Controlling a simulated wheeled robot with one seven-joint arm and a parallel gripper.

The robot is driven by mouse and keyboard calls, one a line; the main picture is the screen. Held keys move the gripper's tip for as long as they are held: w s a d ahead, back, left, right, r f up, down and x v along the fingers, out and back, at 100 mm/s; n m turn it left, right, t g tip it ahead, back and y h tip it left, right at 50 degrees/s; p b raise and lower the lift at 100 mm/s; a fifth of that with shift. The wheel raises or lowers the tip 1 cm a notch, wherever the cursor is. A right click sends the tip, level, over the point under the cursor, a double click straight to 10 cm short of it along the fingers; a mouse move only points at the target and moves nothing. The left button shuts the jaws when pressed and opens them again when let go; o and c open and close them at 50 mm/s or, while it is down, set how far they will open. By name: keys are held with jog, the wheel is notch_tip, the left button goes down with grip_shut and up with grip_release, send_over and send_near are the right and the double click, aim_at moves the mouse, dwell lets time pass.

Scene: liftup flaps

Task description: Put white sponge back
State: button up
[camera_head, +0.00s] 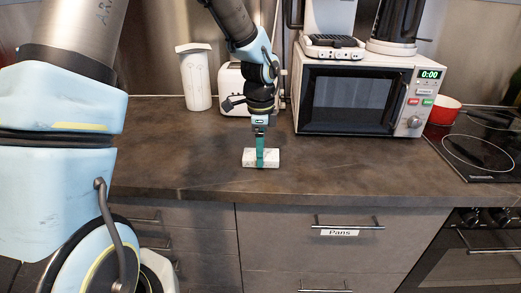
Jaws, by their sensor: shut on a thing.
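The white sponge (271,157) is a small pale block on the dark countertop (190,175), near the middle of the head view. My gripper (260,155) reaches down onto it from above. Its green finger lies against the front face of the sponge, and the other finger is hidden behind it. The gripper is shut on the sponge. The sponge looks level and at the counter surface; I cannot tell whether it is slightly lifted.
A microwave (350,100) with appliances on top stands behind right. A white toaster (232,85) and a white canister (196,80) stand at the back. A red pot (443,112) is by the stove (480,150). Drawers (340,250) are shut below. The counter's left front is clear.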

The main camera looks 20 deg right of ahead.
jog(key=o, duration=1.1)
jog(key=shift+f, duration=0.1)
jog(key=shift+o, duration=0.2)
notch_tip(320, 180, up, 12)
jog(key=b, duration=0.1)
jog(key=s+a+f+n, duration=0.2)
jog(key=a+f+n, duration=0.1)
jog(key=a+n, duration=0.8)
jog(key=s+a+f+n+t, duration=0.1)
jog(key=s+a+f+n, duration=0.1)
jog(key=a+n, duration=0.9)
jog(key=a+f, duration=0.1)
jog(key=a, duration=0.7)
jog(key=shift+f+t, duration=0.2)
jog(key=shift+t, duration=0.1)
